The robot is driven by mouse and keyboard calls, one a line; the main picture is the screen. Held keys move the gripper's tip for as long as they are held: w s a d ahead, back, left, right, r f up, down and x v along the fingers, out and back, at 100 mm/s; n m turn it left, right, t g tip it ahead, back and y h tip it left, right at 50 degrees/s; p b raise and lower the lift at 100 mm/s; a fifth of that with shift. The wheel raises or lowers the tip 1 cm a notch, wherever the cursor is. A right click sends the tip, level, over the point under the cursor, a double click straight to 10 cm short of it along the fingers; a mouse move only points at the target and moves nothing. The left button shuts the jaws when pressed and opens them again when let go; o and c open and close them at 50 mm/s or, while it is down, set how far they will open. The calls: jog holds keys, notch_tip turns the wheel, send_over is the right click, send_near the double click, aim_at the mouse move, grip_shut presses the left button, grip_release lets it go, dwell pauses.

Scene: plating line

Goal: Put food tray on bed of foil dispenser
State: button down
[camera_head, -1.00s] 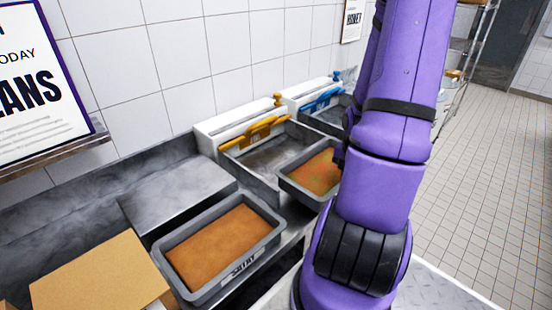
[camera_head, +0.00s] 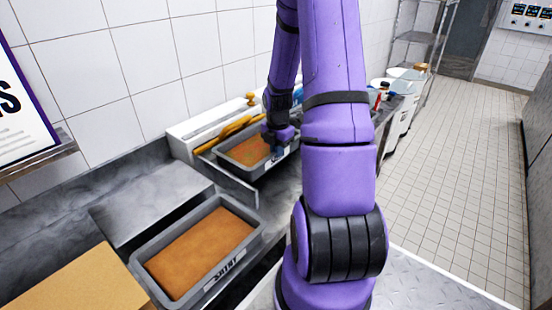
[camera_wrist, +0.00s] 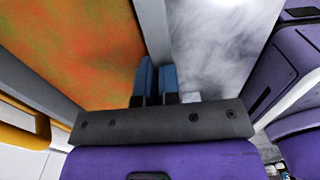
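The food tray (camera_head: 234,169) is grey and holds orange food with green patches. In the head view it is over the bed of the foil dispenser (camera_head: 239,187), close to the orange handle. I cannot tell whether its underside touches the bed. My gripper (camera_wrist: 153,78) has its two blue fingers close together on the tray's rim (camera_wrist: 154,25) in the wrist view. In the head view my gripper (camera_head: 277,139) is at the tray's right side, and my arm hides part of the area beyond.
A second grey tray (camera_head: 222,283) with brown-orange food stands in front on the counter. A tan board (camera_head: 80,285) lies at lower left. A flat metal plate (camera_head: 150,205) is behind. The orange handle (camera_head: 228,131) borders the dispenser bed. The tiled floor at right is clear.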

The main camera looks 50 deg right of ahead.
aim_at(276, 163)
jog(key=shift+w+f, duration=0.15)
jog(key=shift+w, duration=0.15)
jog(key=shift+f, duration=1.6)
jog(key=shift+f, duration=0.1)
jog(key=c, duration=1.3)
grip_release()
